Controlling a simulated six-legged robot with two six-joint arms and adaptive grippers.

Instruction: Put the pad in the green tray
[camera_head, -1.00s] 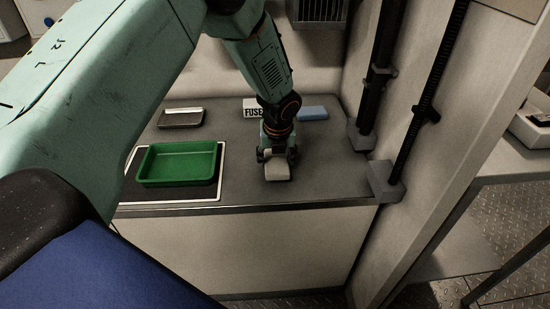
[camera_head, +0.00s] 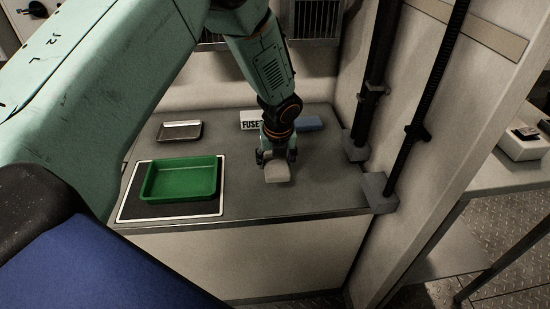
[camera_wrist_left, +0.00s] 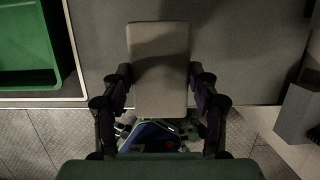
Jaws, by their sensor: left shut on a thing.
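The pad is a flat grey-beige block (camera_head: 277,172) near the front right of the counter. My left gripper (camera_head: 276,158) comes down from above and is shut on it; in the left wrist view the pad (camera_wrist_left: 159,70) sits between the two fingers (camera_wrist_left: 160,88). The pad seems at or a little above the counter; the exact gap cannot be told. The green tray (camera_head: 180,194) stands empty to the left on a dark, white-edged mat; its corner (camera_wrist_left: 62,60) shows at the upper left of the wrist view. My right gripper is not in view.
A shallow grey tray (camera_head: 180,131), a FUSE label (camera_head: 250,125) and a blue block (camera_head: 309,124) lie along the back of the counter. Black vertical pipes with grey feet (camera_head: 380,193) stand at the right edge. Bare counter lies between pad and green tray.

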